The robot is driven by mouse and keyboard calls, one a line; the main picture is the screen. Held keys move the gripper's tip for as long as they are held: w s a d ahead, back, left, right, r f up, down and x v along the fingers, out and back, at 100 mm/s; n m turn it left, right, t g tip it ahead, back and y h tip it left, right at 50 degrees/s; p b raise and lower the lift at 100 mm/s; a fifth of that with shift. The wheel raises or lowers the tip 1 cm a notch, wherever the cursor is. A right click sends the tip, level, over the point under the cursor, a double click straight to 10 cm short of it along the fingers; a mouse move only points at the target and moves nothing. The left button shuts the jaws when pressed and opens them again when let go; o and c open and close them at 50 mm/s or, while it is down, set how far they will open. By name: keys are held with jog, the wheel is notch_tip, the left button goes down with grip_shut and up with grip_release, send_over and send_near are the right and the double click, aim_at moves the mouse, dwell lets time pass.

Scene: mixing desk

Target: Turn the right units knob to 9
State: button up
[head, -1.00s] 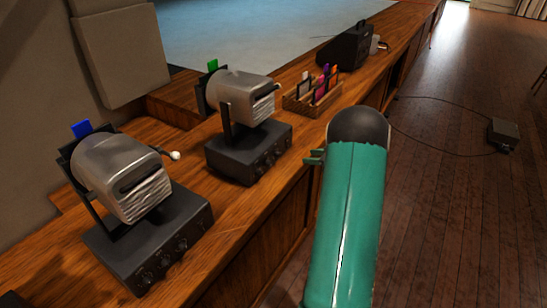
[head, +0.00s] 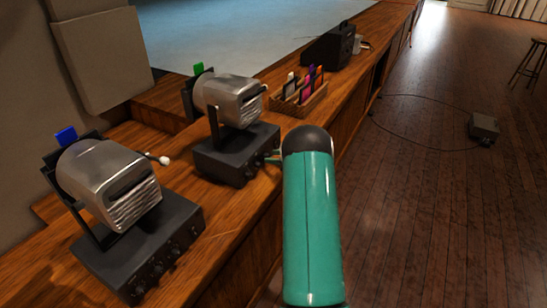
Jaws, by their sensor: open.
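The right device (head: 232,158) is a dark box carrying a silver slotted lamp head (head: 236,97) with a green tab (head: 198,68). Small dark knobs (head: 250,171) line its front face; their numbers are too small to read, and I cannot tell which is the units knob. My gripper (head: 273,157) shows only as small green finger parts beside the right end of that face, open. My green arm and its dark joint hide the rest. I cannot tell whether the fingers touch a knob or stand around it.
A similar left device (head: 140,250) with a blue tab (head: 66,136) stands nearer on the wooden desk (head: 215,215). A basket of coloured cards (head: 300,103) and a black case (head: 328,48) stand farther back. A cable runs over the floor to a grey box (head: 484,126).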

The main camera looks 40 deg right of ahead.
jog(key=shift+w+a+f, duration=0.1)
jog(key=shift+w, duration=0.1)
grip_shut()
dwell(0.3)
